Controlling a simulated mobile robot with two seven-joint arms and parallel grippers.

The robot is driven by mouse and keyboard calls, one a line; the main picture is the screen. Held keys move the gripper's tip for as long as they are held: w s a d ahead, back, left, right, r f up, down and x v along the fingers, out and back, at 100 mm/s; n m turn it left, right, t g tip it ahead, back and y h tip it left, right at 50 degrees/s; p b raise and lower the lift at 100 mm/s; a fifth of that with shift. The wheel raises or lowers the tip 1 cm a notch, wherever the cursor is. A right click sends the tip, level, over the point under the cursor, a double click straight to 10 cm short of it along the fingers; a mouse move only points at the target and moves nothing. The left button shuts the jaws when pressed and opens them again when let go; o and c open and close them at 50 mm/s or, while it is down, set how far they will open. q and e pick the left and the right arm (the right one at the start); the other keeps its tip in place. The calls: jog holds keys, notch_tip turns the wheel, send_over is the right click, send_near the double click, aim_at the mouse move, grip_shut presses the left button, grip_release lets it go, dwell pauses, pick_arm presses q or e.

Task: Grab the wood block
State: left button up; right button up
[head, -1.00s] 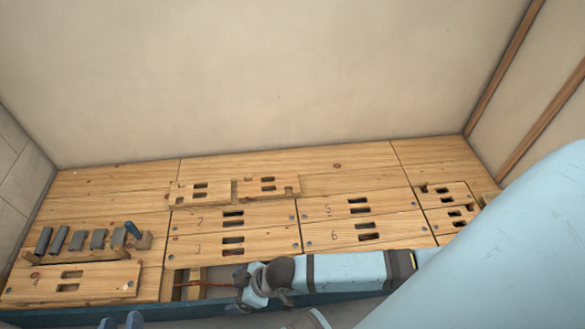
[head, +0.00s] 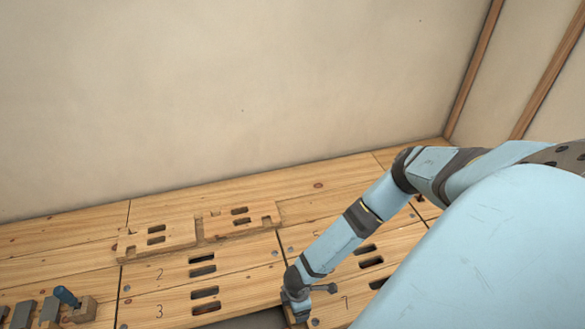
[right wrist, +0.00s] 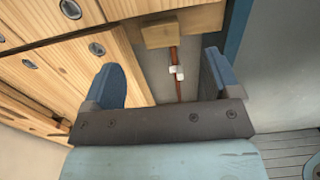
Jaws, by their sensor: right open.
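A small wood block (right wrist: 172,27) shows at the top of the right wrist view. It sits at the upper end of an orange-brown pipe, beyond my fingertips. My right gripper (right wrist: 166,76) is open, with its two blue fingers apart and nothing between them; the block is ahead of the gap. In the head view my right gripper (head: 297,308) is at the bottom, by the edge of a dark opening in the floor boards. Its fingers are mostly hidden there, and the block cannot be made out. My left gripper is not in view.
The pipe (right wrist: 174,70) carries a white clip. A wooden rack (head: 83,312) with a blue-handled tool is at bottom left. A plain wall (head: 240,90) stands behind.

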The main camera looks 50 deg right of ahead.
notch_tip(320, 180, down, 3)
jog(key=shift+b, duration=0.45)
jog(key=shift+f+b, duration=0.35)
jog(key=shift+f, duration=0.05)
notch_tip(320, 180, down, 4)
jog(key=b, duration=0.2)
jog(key=shift+a+r+b, duration=0.1)
jog(key=shift+r+b, duration=0.1)
jog(key=shift+b, duration=0.2)
jog(key=shift+f, duration=0.4)
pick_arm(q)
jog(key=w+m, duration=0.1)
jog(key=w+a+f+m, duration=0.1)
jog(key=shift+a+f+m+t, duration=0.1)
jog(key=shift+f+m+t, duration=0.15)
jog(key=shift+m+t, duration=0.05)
pick_arm(e)
jog(key=shift+r, duration=0.1)
jog(key=c, duration=1)
